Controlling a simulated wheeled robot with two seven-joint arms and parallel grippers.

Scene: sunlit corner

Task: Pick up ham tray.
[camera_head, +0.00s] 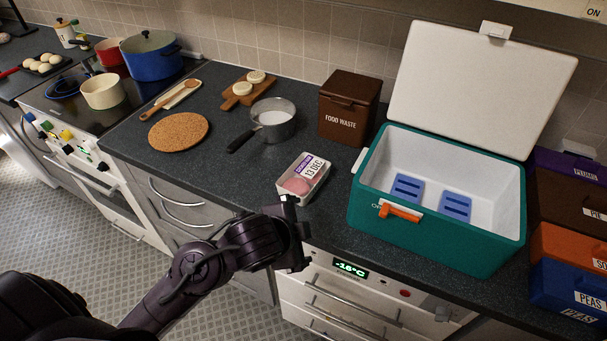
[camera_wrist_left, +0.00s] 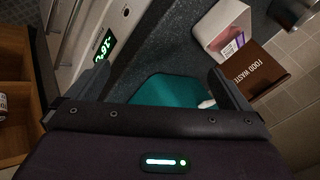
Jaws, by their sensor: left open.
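The ham tray (camera_head: 303,180) is a small white tray with pink meat and a label reading 13 DEC. It sits near the counter's front edge, left of the cool box. My left gripper (camera_head: 296,234) is open and empty, in front of the counter edge and nearer to me than the tray. In the left wrist view the tray (camera_wrist_left: 217,32) is at the upper right, beyond the right finger and not between the fingers (camera_wrist_left: 160,72). My right gripper is in neither view.
An open teal cool box (camera_head: 436,240) with blue ice packs stands right of the tray. A brown food waste bin (camera_head: 348,107) is behind it, a saucepan (camera_head: 273,122) behind left. Labelled boxes (camera_head: 566,272) stand at far right.

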